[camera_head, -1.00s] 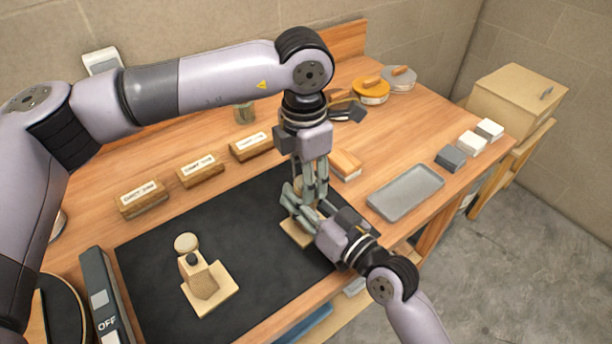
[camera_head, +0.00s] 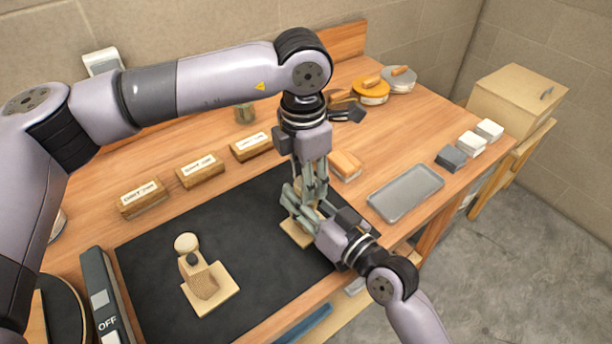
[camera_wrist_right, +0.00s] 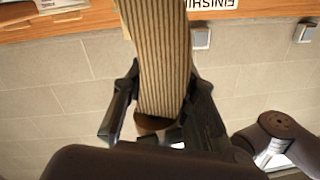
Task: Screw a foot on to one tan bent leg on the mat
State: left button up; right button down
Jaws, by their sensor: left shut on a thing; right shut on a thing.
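Two tan bent legs are on the black mat (camera_head: 250,220). The other leg (camera_head: 297,233) is at the mat's right, mostly hidden by my grippers. My left gripper (camera_head: 307,205) points down from above, shut at this leg's upper end; what it grips is hidden. My right gripper (camera_head: 318,224) reaches in from the lower right, shut on this leg. In the right wrist view, the striped leg (camera_wrist_right: 160,60) runs between the fingers, with a brown end (camera_wrist_right: 150,124).
Labelled wooden blocks (camera_head: 200,170) line the mat's back edge. A grey tray (camera_head: 405,192) lies right of the mat, with small blocks (camera_head: 451,158) beyond. A switch box marked OFF (camera_head: 100,300) stands at the left. The mat's middle is clear.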

pick_arm(q)
jog(key=shift+s+a+f, duration=0.1)
jog(key=shift+a+f, duration=0.15)
jog(key=shift+f, duration=0.55)
pick_arm(e)
jog(key=shift+r, duration=0.3)
pick_arm(q)
jog(key=shift+c, duration=0.6)
jog(key=o, duration=0.6)
pick_arm(e)
jog(key=shift+s, duration=0.1)
pick_arm(q)
jog(key=shift+o, duration=0.8)
jog(key=shift+w+d, duration=0.15)
jog(key=shift+w, duration=0.05)
pick_arm(e)
jog(key=shift+w+d+f, duration=0.1)
jog(key=shift+w, duration=0.1)
pick_arm(q)
jog(key=shift+r, duration=0.2)
